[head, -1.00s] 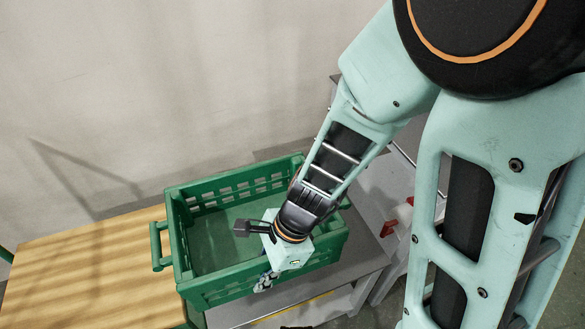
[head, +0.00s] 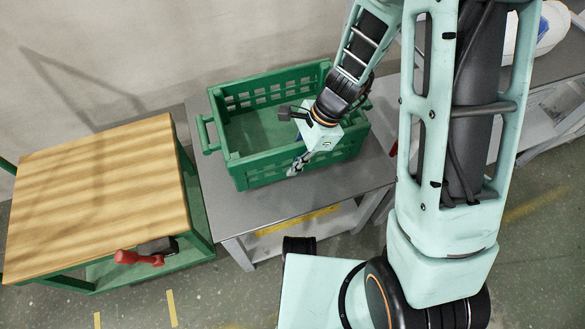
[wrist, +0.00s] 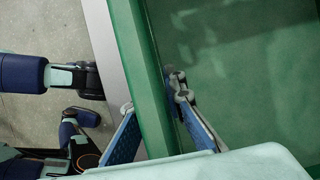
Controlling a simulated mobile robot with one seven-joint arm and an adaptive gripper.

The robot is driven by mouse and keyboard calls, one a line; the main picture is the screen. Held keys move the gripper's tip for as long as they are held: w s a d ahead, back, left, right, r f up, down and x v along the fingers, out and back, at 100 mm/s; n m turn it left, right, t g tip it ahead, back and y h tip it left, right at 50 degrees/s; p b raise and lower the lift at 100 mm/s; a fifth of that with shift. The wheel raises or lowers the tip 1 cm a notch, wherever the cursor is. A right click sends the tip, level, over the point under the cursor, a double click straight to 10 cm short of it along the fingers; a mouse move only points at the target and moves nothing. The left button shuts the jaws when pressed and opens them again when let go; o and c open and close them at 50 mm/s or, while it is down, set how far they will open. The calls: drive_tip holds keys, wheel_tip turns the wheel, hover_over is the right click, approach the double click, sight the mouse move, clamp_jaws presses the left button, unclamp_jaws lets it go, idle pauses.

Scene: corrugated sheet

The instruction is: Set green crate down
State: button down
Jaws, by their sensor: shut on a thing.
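The green crate (head: 262,172) is open-topped and looks empty. In the head view it is upright and level at the grey table (head: 325,192), inside the top's outline. I cannot tell whether its base touches the top. My gripper (head: 297,164) is shut on the crate's near long wall. In the wrist view the green wall (wrist: 150,75) runs between the two blue-padded fingers of my gripper (wrist: 152,98), one inside the crate and one outside. The crate's underside is hidden.
A wood-topped green bench (head: 95,190) stands to the left, with a narrow gap to the grey table. A red-handled tool (head: 138,258) is at its front side. A wall (head: 130,50) rises behind. The grey top is bare in front of the crate.

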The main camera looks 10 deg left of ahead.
drive_tip(key=shift+f, duration=0.9)
drive_tip(key=shift+f+b, duration=0.2)
drive_tip(key=shift+b, duration=0.1)
drive_tip(key=c, duration=2)
unclamp_jaws()
drive_tip(key=shift+s, duration=0.15)
drive_tip(key=p+v, duration=0.5)
drive_tip(key=v, duration=0.7)
drive_tip(key=shift+r, duration=0.15)
